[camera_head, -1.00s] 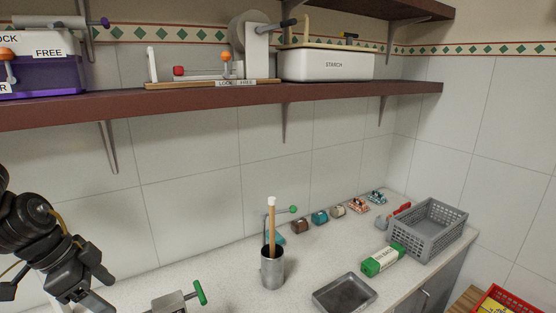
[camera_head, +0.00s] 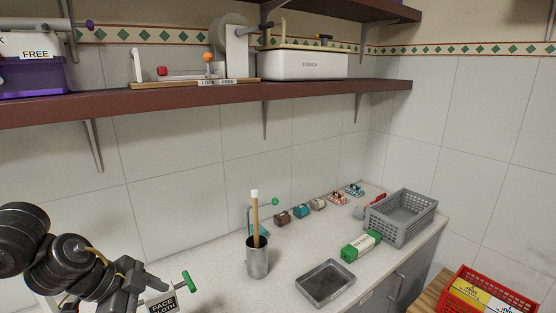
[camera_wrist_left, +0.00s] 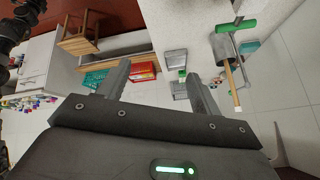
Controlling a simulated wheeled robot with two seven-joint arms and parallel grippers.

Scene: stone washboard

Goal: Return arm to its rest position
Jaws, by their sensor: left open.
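My left arm comes in at the lower left of the head view, with its black gripper (camera_head: 112,300) low above the counter, partly cut off by the bottom edge. In the left wrist view the two fingers of the left gripper (camera_wrist_left: 155,88) stand wide apart with nothing between them. The gripper is open and empty. My right gripper is not in view.
A metal cup (camera_head: 257,262) holding a wooden stick stands on the counter. A grey tray (camera_head: 326,285), a green-and-white box (camera_head: 361,245) and a grey basket (camera_head: 401,216) are to the right. A red crate (camera_head: 487,292) is lower right. A brown shelf (camera_head: 180,100) runs above.

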